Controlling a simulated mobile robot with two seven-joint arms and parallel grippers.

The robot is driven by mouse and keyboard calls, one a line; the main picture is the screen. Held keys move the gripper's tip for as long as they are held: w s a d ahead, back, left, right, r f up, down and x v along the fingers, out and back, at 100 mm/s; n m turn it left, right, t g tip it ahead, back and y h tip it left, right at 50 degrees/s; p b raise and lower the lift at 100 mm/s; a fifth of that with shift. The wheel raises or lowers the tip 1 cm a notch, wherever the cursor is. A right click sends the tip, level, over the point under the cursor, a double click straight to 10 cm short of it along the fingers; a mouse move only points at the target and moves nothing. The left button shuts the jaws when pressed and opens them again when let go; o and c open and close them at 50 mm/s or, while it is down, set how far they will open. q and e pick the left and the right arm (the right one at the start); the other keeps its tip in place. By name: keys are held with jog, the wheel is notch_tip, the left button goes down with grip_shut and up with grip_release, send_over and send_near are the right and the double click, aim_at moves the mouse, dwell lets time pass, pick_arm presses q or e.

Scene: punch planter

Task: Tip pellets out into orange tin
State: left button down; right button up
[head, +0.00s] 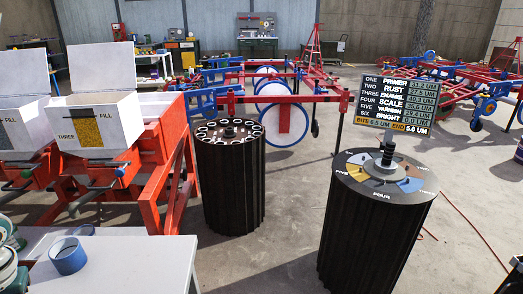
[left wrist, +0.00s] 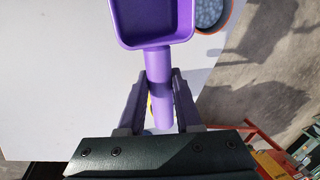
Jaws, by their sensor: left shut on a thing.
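In the left wrist view a purple scoop (left wrist: 155,20) points away from me. Its broad tray shows no pellets in the visible part. My left gripper (left wrist: 161,88) is shut on the scoop's round handle, with a finger on either side. A round tin with an orange rim (left wrist: 229,14) is partly cut off at the top, just right of the scoop. Pale blue-grey pellets (left wrist: 207,13) lie inside it. The head view shows neither gripper nor the scoop.
Two dark fluted drums (head: 232,185) and (head: 365,235) stand on the floor.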

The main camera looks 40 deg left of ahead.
pick_arm(q)
jog(key=d+m, duration=0.2)
jog(key=w, duration=0.1)
jog(key=shift+d+f+m+t+y, duration=0.25)
jog(key=shift+d+m+t+y, duration=0.05)
jog(key=shift+d+m+y, duration=0.1)
pick_arm(e)
jog(key=shift+r, duration=0.55)
